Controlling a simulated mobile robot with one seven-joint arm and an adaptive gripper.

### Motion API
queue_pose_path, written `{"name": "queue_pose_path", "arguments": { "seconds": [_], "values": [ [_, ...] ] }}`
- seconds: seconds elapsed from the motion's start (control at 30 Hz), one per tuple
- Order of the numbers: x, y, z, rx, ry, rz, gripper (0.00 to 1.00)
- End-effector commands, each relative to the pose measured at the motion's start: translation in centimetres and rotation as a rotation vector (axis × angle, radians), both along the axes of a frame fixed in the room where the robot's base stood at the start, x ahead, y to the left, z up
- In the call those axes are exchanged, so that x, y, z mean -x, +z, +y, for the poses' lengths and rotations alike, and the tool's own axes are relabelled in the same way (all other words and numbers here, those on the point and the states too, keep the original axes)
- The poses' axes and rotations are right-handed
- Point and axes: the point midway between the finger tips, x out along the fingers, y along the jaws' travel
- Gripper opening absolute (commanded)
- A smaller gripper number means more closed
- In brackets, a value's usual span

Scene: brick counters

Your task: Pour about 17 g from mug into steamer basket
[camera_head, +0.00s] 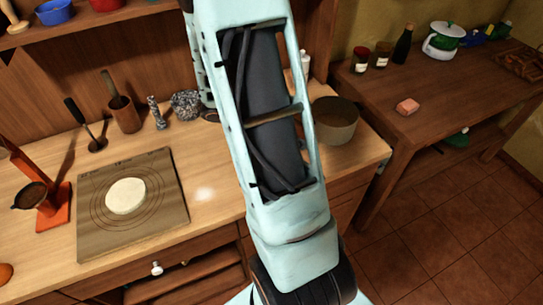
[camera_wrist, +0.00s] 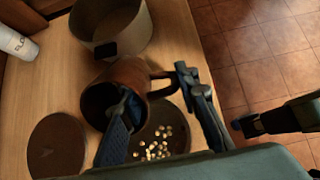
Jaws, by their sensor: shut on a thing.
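The brown mug (camera_wrist: 134,72) is in the wrist view, tilted, with its dark mouth toward the lower left. My gripper (camera_wrist: 162,122) is shut on it at the handle side: one finger reaches into the mouth, the other is beside the handle. Exact contact is partly hidden. Just below the mug is a shallow dark round dish (camera_wrist: 180,142) with several pale pieces in it. A deep beige round container (camera_wrist: 134,48) stands behind the mug, and also shows in the head view (camera_head: 335,132). I cannot tell which of these is the steamer basket. The mug's contents are not visible.
A brown round disc (camera_wrist: 58,146) lies left of the mug. A white cylinder (camera_wrist: 16,42) is at the upper left. The counter's right edge is close, with tiled floor beyond. In the head view, a board with dough (camera_head: 125,196) and an orange stand (camera_head: 48,210) are left.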

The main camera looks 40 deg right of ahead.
Motion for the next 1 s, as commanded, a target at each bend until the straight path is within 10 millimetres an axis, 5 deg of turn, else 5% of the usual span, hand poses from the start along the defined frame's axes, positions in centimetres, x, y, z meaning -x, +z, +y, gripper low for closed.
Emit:
{"name": "queue_pose_path", "arguments": {
  "seconds": [0.6, 1.0],
  "values": [
    [-0.2, -2.3, 0.3, 0.301, 0.004, 0.072, 0.00],
    [-0.2, -0.8, 0.5, 0.454, 0.002, 0.108, 0.00]
  ]
}}
